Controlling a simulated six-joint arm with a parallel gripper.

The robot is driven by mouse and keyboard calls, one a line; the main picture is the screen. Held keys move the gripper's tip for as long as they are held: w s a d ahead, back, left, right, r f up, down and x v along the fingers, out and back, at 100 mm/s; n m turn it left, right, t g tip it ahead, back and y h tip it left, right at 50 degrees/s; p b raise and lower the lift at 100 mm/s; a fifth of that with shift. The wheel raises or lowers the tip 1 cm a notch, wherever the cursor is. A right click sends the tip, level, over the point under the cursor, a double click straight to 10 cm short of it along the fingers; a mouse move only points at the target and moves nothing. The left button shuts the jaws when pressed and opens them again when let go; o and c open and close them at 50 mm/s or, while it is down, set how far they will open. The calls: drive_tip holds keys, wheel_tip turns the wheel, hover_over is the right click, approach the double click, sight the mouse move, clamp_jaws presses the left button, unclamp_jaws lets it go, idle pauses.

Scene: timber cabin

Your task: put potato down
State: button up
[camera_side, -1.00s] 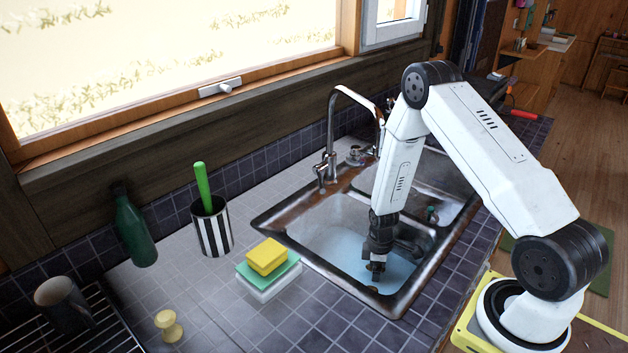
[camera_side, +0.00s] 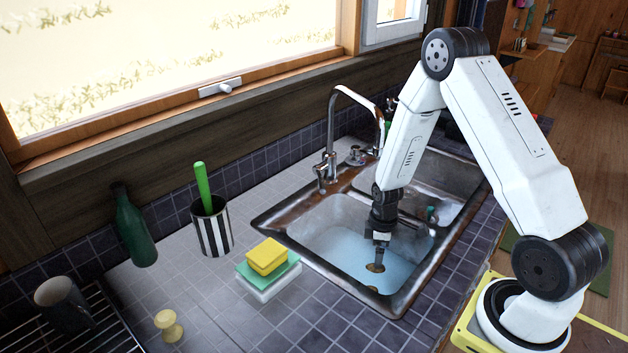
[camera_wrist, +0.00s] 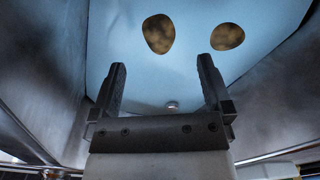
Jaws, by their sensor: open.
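Two brown mottled potatoes lie apart on the pale blue floor of the sink basin in the wrist view: a left potato (camera_wrist: 158,33) and a right potato (camera_wrist: 227,37). My gripper (camera_wrist: 161,70) is open, with nothing between its fingers. Both potatoes appear beyond the fingertips. In the side view my gripper (camera_side: 381,260) hangs down inside the near basin of the sink (camera_side: 310,216). A small brown patch shows just at its tips, and I cannot tell which potato it is.
The sink's metal walls surround my gripper. A faucet (camera_side: 333,130) stands behind the basin. To the left are a yellow sponge (camera_side: 267,256) on a stack, a striped cup (camera_side: 211,232) with a green handle, a green bottle (camera_side: 134,230) and a dark mug (camera_side: 62,305).

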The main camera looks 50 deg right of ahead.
drive_tip(key=shift+r, duration=2.6)
drive_tip(key=s+a+r+m+t, duration=0.1)
drive_tip(key=s+a+r+m, duration=0.1)
drive_tip(key=a+r, duration=0.4)
drive_tip(key=s+a+r+m+t, duration=0.1)
drive_tip(key=s+a+r+m, duration=0.1)
drive_tip(key=a+r+m, duration=0.2)
drive_tip(key=a+r, duration=0.3)
drive_tip(key=a, duration=0.1)
drive_tip(key=shift+s+t, duration=0.35)
drive_tip(key=shift+t, duration=0.05)
drive_tip(key=shift+a+f, duration=0.1)
